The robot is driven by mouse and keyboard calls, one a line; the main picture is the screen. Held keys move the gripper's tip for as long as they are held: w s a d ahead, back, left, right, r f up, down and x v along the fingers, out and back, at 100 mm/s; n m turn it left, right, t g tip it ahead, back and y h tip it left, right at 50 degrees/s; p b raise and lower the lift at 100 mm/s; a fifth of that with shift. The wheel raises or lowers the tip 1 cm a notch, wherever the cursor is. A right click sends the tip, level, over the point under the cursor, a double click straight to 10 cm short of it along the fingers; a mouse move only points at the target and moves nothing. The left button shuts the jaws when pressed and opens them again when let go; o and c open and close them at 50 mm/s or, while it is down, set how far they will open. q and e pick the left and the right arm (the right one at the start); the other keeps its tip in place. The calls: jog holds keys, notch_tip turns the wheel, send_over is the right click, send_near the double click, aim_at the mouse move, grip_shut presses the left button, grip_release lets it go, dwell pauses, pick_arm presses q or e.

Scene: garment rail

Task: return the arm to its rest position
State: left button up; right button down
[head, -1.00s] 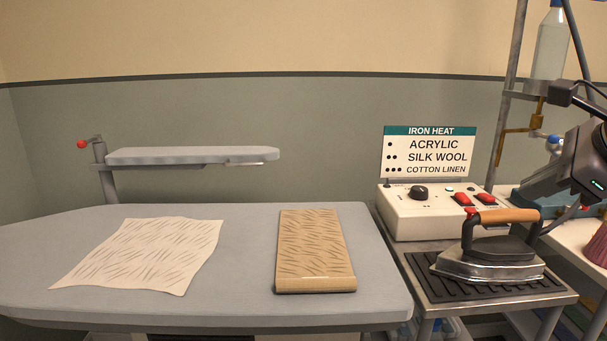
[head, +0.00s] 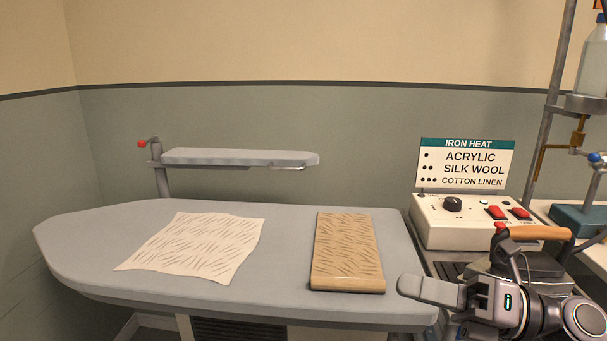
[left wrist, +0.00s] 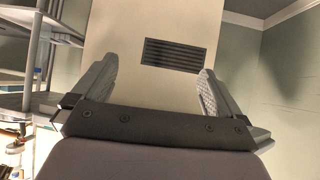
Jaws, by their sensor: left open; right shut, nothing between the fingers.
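My right gripper (head: 432,291) shows at the lower right of the head view, with its fingers together and nothing between them. It is beside the right edge of the ironing board (head: 90,240), in front of the iron. The iron (head: 540,233) is partly hidden by my right arm; its wooden handle and red button show above it. My left gripper (left wrist: 155,85) shows only in the left wrist view. Its two grey fingers are wide apart and nothing is between them.
A patterned cloth (head: 195,247) lies flat on the board, with a folded patterned piece (head: 347,250) to its right. A sleeve board (head: 240,158) stands behind. A control box (head: 470,225) and heat sign (head: 465,165) are at the right. A vent (left wrist: 175,53) shows in the left wrist view.

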jog(key=s+d+f+m+t+h+p, duration=0.1)
jog(key=d+f+m+t+h, duration=0.35)
jog(key=f+m, duration=0.7)
jog(key=s+d+f+m+t+h+p, duration=0.15)
jog(key=f+m+t+h, duration=0.55)
jog(key=m, duration=1)
jog(key=s+a+f+m+g+h+p, duration=0.1)
jog(key=s+f+m+g+h, duration=0.3)
jog(key=s+f+m+g, duration=0.3)
jog(key=s+f+m, duration=0.2)
jog(key=s+f, duration=0.3)
jog(key=f, duration=0.2)
jog(key=shift+a+f, duration=0.15)
jog(key=shift+f, duration=0.2)
jog(key=shift+s+g, duration=0.1)
jog(key=shift+g, duration=0.15)
